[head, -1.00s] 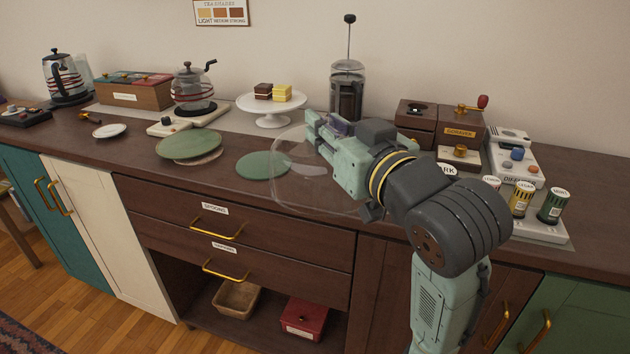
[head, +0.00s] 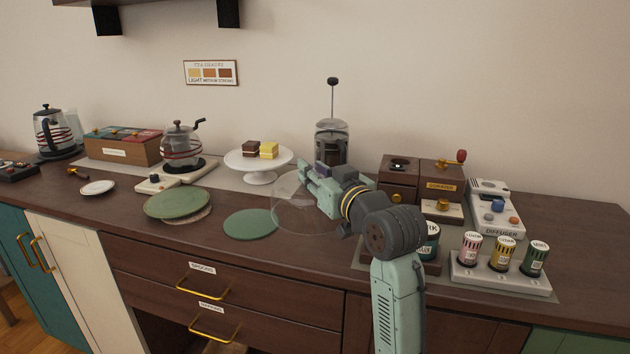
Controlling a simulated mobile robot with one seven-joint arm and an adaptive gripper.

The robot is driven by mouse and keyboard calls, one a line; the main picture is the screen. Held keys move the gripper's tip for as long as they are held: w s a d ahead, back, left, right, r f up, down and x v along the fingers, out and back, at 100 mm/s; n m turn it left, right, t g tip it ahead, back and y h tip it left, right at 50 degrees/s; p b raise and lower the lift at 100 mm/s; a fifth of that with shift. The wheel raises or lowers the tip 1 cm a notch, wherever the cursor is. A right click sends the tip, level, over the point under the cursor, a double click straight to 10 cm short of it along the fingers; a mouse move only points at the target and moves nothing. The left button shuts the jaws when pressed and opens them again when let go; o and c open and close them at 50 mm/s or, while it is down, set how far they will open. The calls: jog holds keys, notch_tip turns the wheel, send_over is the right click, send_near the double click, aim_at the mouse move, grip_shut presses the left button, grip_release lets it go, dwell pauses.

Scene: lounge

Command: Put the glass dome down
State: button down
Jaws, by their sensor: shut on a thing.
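The glass dome (head: 290,217) is clear and hard to make out against the dark wooden counter. It is in the head view just right of the round green mat (head: 251,224). My gripper (head: 312,178) is at the dome's upper part and is shut on it. The fingertips and the grasped part are partly hidden by the gripper's own body. I cannot tell whether the dome's rim touches the counter.
A white cake stand (head: 258,178) with two cake pieces stands behind the dome. A French press (head: 331,144) is close behind my gripper. A grinder (head: 439,188) and labelled jars (head: 503,254) are to the right.

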jog(key=shift+f, duration=1.2)
jog(key=shift+f, duration=0.1)
jog(key=shift+f, duration=0.25)
jog(key=c, duration=1.4)
grip_release()
jog(key=shift+o, duration=0.2)
jog(key=shift+r, duration=0.3)
jog(key=shift+s+d, duration=0.15)
jog(key=shift+s, duration=0.05)
jog(key=b+v, duration=0.2)
jog(key=v, duration=0.9)
jog(key=shift+s, duration=0.3)
